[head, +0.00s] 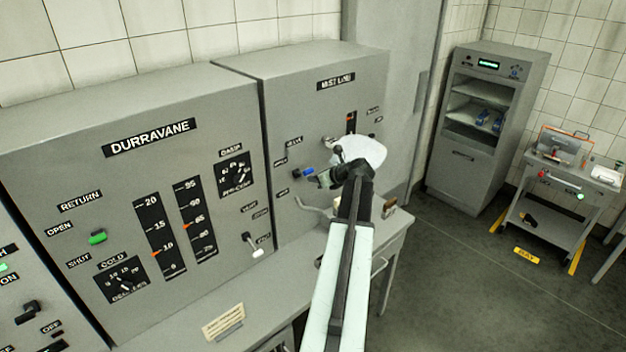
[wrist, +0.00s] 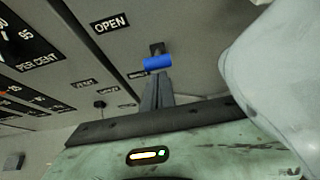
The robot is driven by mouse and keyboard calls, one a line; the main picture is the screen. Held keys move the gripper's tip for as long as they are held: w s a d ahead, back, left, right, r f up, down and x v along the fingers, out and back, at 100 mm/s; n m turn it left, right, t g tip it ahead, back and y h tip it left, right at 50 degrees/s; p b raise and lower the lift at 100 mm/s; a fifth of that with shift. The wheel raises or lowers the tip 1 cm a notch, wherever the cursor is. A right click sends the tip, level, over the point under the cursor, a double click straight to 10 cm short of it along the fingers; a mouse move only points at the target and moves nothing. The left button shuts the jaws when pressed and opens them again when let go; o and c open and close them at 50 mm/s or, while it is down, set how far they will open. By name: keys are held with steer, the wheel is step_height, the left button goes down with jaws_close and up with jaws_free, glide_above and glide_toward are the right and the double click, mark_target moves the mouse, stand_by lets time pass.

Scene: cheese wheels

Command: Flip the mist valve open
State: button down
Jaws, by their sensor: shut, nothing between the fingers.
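The mist valve is a small lever with a blue handle (head: 303,173) on the right-hand grey panel, near the OPEN and SHUT labels. In the wrist view the blue handle (wrist: 158,62) lies roughly crosswise just below a dark slot, with the OPEN label (wrist: 109,23) to its upper left. My gripper (head: 318,178) is at the panel, just right of the handle in the head view. In the wrist view its closed fingertips (wrist: 160,76) are right below the handle. I cannot tell whether they touch it. Nothing is held between the fingers.
The DURRAVANE panel (head: 170,200) with a green switch and a white-tipped lever (head: 256,250) stands to the left. A desk ledge with a paper card (head: 223,321) runs below. A grey cabinet (head: 488,125) and a cart (head: 570,195) stand at right, with open floor before them.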

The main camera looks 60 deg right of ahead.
steer(key=w+r+p+v, duration=0.1)
steer(key=r+p+v, duration=0.1)
steer(key=p+v, duration=0.5)
steer(key=shift+s+r, duration=0.55)
steer(key=shift+s, duration=0.3)
steer(key=shift+a, duration=0.1)
